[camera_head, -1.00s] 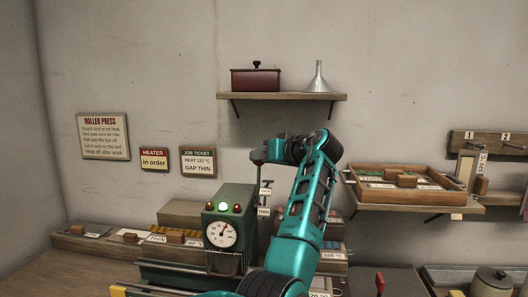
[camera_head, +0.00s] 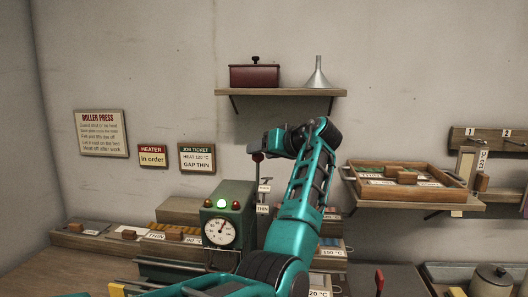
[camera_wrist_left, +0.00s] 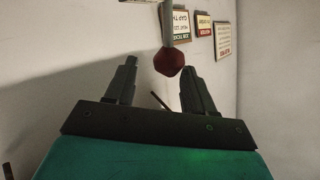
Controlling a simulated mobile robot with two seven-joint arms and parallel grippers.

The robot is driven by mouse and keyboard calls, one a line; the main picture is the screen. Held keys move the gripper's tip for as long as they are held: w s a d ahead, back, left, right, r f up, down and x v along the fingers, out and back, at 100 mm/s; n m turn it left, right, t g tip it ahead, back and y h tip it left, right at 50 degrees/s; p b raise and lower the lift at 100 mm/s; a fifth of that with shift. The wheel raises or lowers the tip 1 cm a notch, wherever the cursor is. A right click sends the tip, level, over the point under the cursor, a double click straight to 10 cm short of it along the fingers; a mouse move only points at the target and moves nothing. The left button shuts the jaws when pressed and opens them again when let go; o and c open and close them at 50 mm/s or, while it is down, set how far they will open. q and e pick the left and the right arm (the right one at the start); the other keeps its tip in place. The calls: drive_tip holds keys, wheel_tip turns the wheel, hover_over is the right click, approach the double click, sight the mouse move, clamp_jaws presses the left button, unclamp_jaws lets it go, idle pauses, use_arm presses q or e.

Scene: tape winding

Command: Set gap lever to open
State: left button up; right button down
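The gap lever (camera_wrist_left: 172,40) is a grey rod with a red knob (camera_wrist_left: 168,62), seen upside down in the left wrist view. In the head view its dark red knob (camera_head: 257,157) shows above the green roller press (camera_head: 230,208), beside small labels, one reading THIN (camera_head: 263,209). My left gripper (camera_wrist_left: 160,72) is open, with a finger on each side of the knob in the picture. I cannot tell whether the knob is between the fingers or just beyond them; no contact shows. In the head view my left gripper (camera_head: 262,147) is small and partly hidden. My right gripper is not in view.
The job ticket (camera_head: 198,158) reads HEAT 120 °C, GAP THIN. A shelf (camera_head: 290,92) with a red box and funnel hangs above. A wooden tray (camera_head: 452,194) stands right of my arm.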

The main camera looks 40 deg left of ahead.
use_arm(q)
drive_tip(key=shift+s+d, duration=0.1)
drive_tip(key=b+v, duration=0.1)
drive_tip(key=v, duration=1.2)
idle(0.4)
